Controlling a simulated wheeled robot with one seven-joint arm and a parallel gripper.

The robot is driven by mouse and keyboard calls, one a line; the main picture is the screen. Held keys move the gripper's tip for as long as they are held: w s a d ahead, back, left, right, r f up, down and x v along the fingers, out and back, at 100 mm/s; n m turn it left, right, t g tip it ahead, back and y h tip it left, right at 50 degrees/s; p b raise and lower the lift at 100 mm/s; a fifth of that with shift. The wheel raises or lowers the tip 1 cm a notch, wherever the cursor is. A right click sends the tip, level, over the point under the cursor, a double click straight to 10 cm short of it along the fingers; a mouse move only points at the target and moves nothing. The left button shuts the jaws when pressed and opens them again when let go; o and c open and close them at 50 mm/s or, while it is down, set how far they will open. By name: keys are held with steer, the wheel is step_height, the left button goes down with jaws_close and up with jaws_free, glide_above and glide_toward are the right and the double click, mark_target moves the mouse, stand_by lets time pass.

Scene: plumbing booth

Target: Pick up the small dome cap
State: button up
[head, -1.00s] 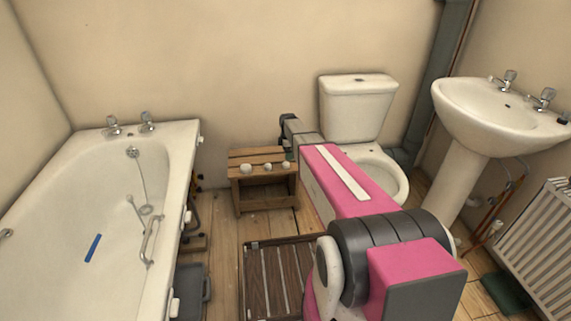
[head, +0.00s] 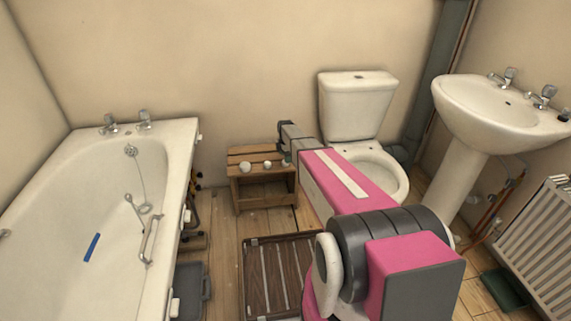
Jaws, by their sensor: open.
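Several small pale domed pieces lie in a row on a low wooden stool (head: 241,183) against the back wall. A larger round white one (head: 245,167) is at the left. A smaller white one (head: 267,164) is near the middle. Another (head: 286,161) at the right is partly covered by my gripper. At this size I cannot tell surely which is the small dome cap. My gripper (head: 284,156) hangs at the far end of my pink and grey arm, over the right part of the stool top. It is open; its fingertips are tiny and partly hidden.
A white bathtub (head: 182,150) stands left of the stool. A toilet (head: 357,105) is close on the right, behind my arm. A basin (head: 480,110) and radiator (head: 550,235) are further right. A dark slatted mat (head: 270,275) lies on the floor in front.

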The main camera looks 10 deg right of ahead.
step_height(320, 180, down, 4)
steer(key=shift+s, duration=0.1)
steer(key=c, duration=1)
steer(key=shift+r, duration=0.1)
